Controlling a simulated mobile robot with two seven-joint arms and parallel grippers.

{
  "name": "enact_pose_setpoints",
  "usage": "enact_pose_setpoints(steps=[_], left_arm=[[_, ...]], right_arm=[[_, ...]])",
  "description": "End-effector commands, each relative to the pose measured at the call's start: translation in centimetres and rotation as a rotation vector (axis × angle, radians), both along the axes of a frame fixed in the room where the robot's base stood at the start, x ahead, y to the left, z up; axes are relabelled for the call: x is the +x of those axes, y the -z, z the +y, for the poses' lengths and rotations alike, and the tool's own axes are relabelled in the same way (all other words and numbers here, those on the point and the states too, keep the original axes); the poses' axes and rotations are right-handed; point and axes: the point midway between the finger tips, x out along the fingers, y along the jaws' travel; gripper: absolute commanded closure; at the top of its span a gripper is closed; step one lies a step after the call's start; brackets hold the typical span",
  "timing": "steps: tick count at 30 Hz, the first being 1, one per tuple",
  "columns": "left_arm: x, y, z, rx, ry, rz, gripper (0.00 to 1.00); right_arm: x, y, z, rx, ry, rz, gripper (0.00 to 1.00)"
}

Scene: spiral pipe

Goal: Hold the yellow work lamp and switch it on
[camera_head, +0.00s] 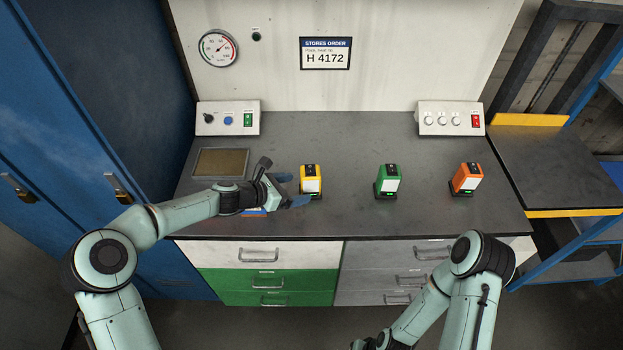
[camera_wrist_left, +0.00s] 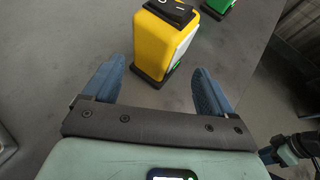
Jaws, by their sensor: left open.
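The yellow work lamp (camera_head: 311,184) stands upright on the grey worktop, left of the other two lamps. In the left wrist view the yellow lamp (camera_wrist_left: 163,45) shows a black rocker switch (camera_wrist_left: 172,11) on its top and a pale panel on one side. My left gripper (camera_head: 292,189) is open just left of the yellow lamp, low over the worktop. In the left wrist view its blue fingers (camera_wrist_left: 158,67) point at the lamp, with its base between or just ahead of their tips; contact cannot be told. My right gripper (camera_head: 370,343) is low at the bottom edge, mostly cut off.
A green lamp (camera_head: 388,182) and an orange lamp (camera_head: 466,180) stand to the right. Control boxes (camera_head: 228,118) (camera_head: 451,118) sit at the back. A flat tray (camera_head: 221,163) lies behind my left forearm. The worktop's back middle is clear.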

Motion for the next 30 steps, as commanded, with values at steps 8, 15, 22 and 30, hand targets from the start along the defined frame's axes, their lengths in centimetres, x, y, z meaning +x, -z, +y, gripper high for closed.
enact_pose_setpoints(steps=[8,15,22,30], left_arm=[[1.9,1.7,-2.9,0.0,0.002,0.0,0.15],[2.7,2.5,-4.0,0.001,0.0,-0.001,0.15],[2.8,2.7,-4.1,0.001,0.0,-0.001,0.15],[2.8,2.7,-4.1,0.001,0.0,-0.001,0.36]], right_arm=[[0.6,-0.7,0.0,0.0,0.0,-0.007,0.57],[0.8,-1.0,0.0,0.0,0.0,-0.01,0.57],[0.8,-1.0,0.0,0.0,0.0,-0.01,0.57],[0.8,-1.0,0.0,0.0,0.0,-0.009,0.57]])
